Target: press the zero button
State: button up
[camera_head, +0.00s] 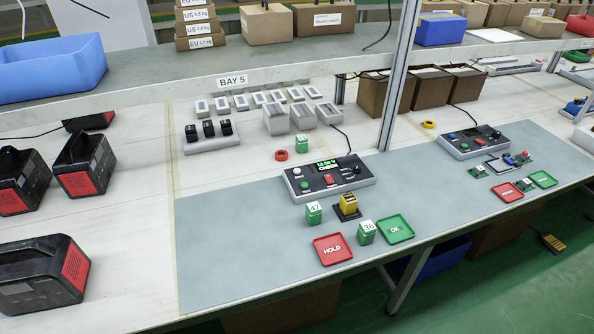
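A grey tester box with a dark top panel (343,184) stands on the blue-grey mat, right of centre. Its lit display (326,163) reads about 12.00 V in green. The panel has a white round button (296,172) at upper left, a green round button (304,185) below it, a red switch (328,180) in the middle and dark knobs at the right. The labels are too small to read, so I cannot tell which button is marked zero. No button looks touched by anything. My gripper is not in view.
A yellow-black block (348,205), green numbered blocks (314,213), a red HOLD tray (333,249) and a green OK tray (396,228) lie before the box. A second tester (473,140) stands right. A metal post (399,75) rises behind. The mat's left part is clear.

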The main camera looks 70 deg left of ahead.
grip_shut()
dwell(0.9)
